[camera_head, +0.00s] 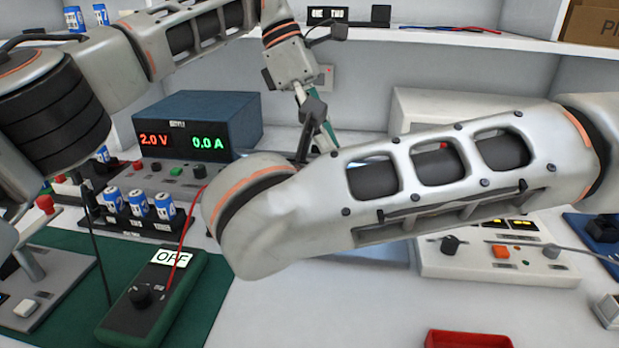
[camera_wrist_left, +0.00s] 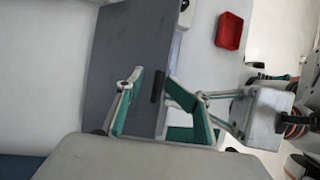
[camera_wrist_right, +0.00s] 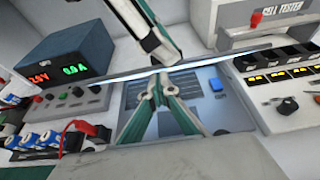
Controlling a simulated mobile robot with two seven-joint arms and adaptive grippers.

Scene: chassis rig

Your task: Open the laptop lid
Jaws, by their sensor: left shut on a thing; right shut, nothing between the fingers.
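The laptop is partly open. Its lid (camera_wrist_left: 128,45) is a grey slab in the left wrist view, and in the right wrist view the lid (camera_wrist_right: 215,63) is a thin bright edge raised above the blue-grey base (camera_wrist_right: 140,93). In the head view my right arm hides most of the laptop. My left gripper (camera_wrist_left: 155,75) has its teal fingers at the lid, shut on it; it also shows in the head view (camera_head: 325,135). My right gripper (camera_wrist_right: 158,77) is shut and empty, its tips over the base, close below the lid edge. Whether they touch the lid is unclear.
A power supply (camera_head: 200,125) stands left of the laptop, and a cell tester (camera_head: 500,250) stands right. A multimeter (camera_head: 150,310) lies on a green mat (camera_head: 225,290) at the front left. A red tray (camera_head: 468,339) is at the front edge. A shelf (camera_head: 470,38) runs along the back.

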